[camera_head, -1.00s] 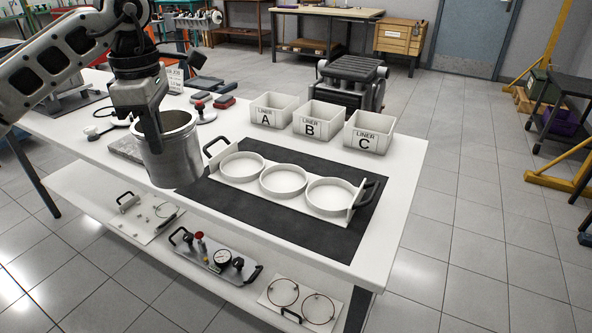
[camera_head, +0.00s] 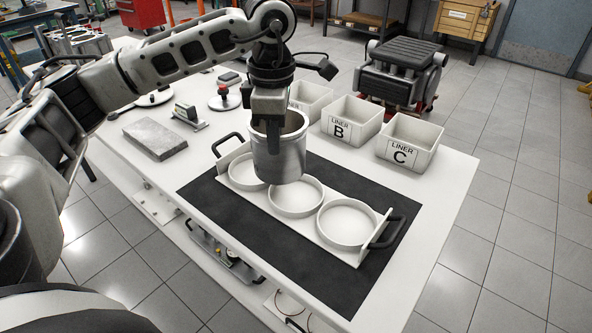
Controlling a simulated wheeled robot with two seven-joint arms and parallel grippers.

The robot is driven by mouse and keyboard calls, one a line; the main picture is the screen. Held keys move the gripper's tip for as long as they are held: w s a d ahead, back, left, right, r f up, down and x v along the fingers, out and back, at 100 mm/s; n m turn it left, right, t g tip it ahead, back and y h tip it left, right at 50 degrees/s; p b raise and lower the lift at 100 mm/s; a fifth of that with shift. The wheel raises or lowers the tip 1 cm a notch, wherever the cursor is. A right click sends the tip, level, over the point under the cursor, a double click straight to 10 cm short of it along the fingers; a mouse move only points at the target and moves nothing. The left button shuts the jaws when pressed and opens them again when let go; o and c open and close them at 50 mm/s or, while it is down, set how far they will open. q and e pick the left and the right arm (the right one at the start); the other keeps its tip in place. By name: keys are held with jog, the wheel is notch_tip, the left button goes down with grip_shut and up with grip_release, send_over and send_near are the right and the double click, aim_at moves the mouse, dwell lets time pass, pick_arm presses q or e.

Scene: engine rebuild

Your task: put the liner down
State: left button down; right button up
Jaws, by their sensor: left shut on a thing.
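The liner (camera_head: 279,160) is a grey metal cylinder, upright, with an open top. My left gripper (camera_head: 268,122) is shut on its near wall at the rim. The liner hangs in front of the white tray (camera_head: 311,232) with three round rings, and hides part of the left ring (camera_head: 240,184) and the back of the middle ring. The middle ring (camera_head: 295,212) and right ring (camera_head: 345,247) look empty. Whether the liner's bottom touches anything is hard to tell, but it appears above the tray. My right gripper is not in view.
The tray has black handles and lies on a dark mat (camera_head: 330,292) on a white table. Bins labelled B (camera_head: 340,132) and C (camera_head: 400,157) stand behind, with another bin partly hidden. A grey block (camera_head: 155,138) lies to the left. An engine block (camera_head: 402,72) stands beyond.

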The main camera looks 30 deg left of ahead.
pick_arm(q)
jog(key=w+d+f+p, duration=0.1)
jog(key=d+f, duration=0.2)
jog(key=f, duration=0.4)
jog(key=shift+d+f, duration=0.25)
jog(key=shift+f, duration=0.1)
jog(key=c, duration=1.6)
grip_release()
jog(key=shift+o, duration=0.2)
notch_tip(320, 180, up, 12)
jog(key=shift+b, duration=0.4)
jog(key=shift+d, duration=0.15)
